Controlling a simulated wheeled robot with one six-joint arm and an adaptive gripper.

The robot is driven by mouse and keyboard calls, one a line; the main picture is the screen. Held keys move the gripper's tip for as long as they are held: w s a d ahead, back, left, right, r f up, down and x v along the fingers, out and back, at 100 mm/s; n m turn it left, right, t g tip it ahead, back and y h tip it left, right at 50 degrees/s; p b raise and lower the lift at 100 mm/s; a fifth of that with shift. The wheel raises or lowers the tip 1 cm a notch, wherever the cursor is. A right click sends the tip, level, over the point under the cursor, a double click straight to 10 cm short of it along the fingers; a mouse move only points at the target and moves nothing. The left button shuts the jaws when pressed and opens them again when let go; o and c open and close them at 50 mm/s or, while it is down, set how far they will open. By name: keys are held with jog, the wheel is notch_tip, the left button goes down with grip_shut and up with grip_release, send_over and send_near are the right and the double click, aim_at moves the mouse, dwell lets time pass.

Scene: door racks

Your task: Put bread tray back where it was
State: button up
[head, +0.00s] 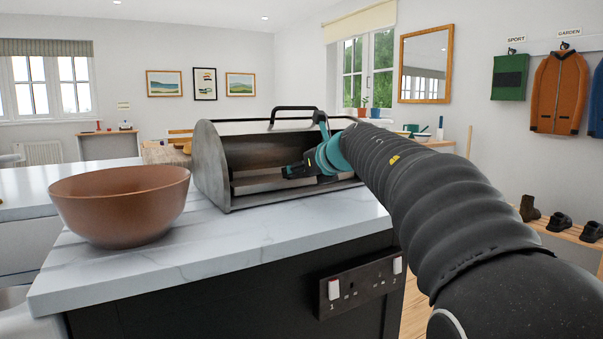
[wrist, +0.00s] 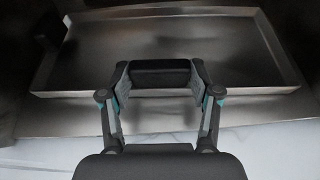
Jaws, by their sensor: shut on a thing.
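The bread bin (head: 212,168) is a grey metal box on the white marble counter, with its front open and a dark bar handle (head: 293,109) on top. My gripper (head: 300,170) reaches into the opening from the right. In the wrist view the bread tray (wrist: 270,90) is a shallow metal tray with a raised rim, seen inside the bin. My gripper (wrist: 160,74) is shut on a black block at the tray's front edge, which looks like its handle. The tray's exact seating on the bin floor is hard to tell.
A brown bowl (head: 122,205) stands on the counter left of the bin. The counter (head: 250,240) in front of the bin is clear. A socket panel (head: 361,286) is on the dark cabinet side. A black block (wrist: 45,30) shows at the wrist view's upper left.

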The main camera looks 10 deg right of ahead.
jog(key=shift+f, duration=0.15)
jog(key=o, duration=1.3)
jog(key=shift+o, duration=0.2)
jog(key=shift+r, duration=0.2)
jog(key=v, duration=1.2)
jog(key=shift+f, duration=0.15)
